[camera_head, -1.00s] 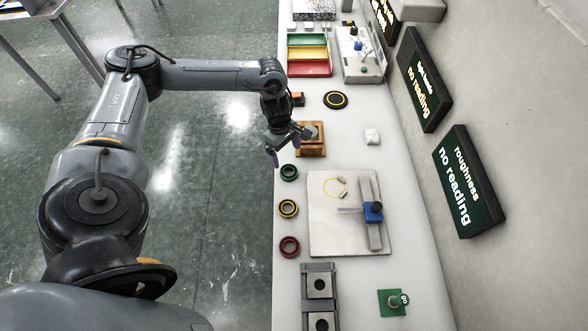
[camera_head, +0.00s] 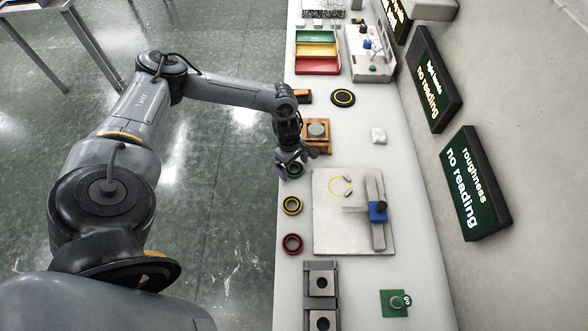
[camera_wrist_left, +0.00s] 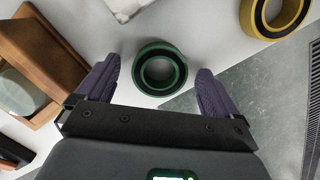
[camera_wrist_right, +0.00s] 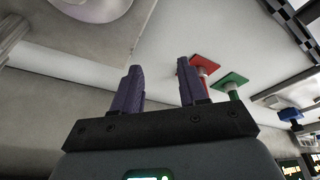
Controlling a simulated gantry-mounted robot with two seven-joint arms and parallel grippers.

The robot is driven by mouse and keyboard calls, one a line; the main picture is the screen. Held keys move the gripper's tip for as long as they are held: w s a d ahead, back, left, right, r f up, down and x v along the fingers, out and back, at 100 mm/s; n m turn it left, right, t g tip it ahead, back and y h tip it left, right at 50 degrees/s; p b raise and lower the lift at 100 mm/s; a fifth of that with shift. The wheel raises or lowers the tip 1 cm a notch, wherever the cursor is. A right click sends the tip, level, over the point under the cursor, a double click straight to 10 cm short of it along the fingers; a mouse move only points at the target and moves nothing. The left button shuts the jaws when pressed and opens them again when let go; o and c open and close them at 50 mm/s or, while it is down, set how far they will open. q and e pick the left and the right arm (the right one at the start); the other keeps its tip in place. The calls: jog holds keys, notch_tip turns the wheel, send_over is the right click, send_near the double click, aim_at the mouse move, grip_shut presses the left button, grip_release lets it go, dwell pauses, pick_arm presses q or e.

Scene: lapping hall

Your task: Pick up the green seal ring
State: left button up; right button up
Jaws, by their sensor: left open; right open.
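The green seal ring (camera_head: 294,170) lies on the white bench near its left edge, partly hidden by my left gripper (camera_head: 296,168) in the head view. In the left wrist view the green seal ring (camera_wrist_left: 160,70) shows whole, between and just beyond the two purple fingertips of my left gripper (camera_wrist_left: 152,78). The fingers are open, with a gap on each side of the ring. My right gripper (camera_wrist_right: 160,72) shows only in its own wrist view, open with nothing between its fingers.
A yellow ring (camera_head: 292,205) and a red ring (camera_head: 292,244) lie in line with the green one. A wooden box (camera_head: 316,136) stands close beside the left gripper. A pale plate (camera_head: 330,240) with a blue-knobbed fixture lies to the right. The bench's left edge is close.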

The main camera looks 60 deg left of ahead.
pick_arm(q)
jog(key=c, duration=1.1)
jog(key=shift+c, duration=0.3)
jog(key=shift+r, duration=0.15)
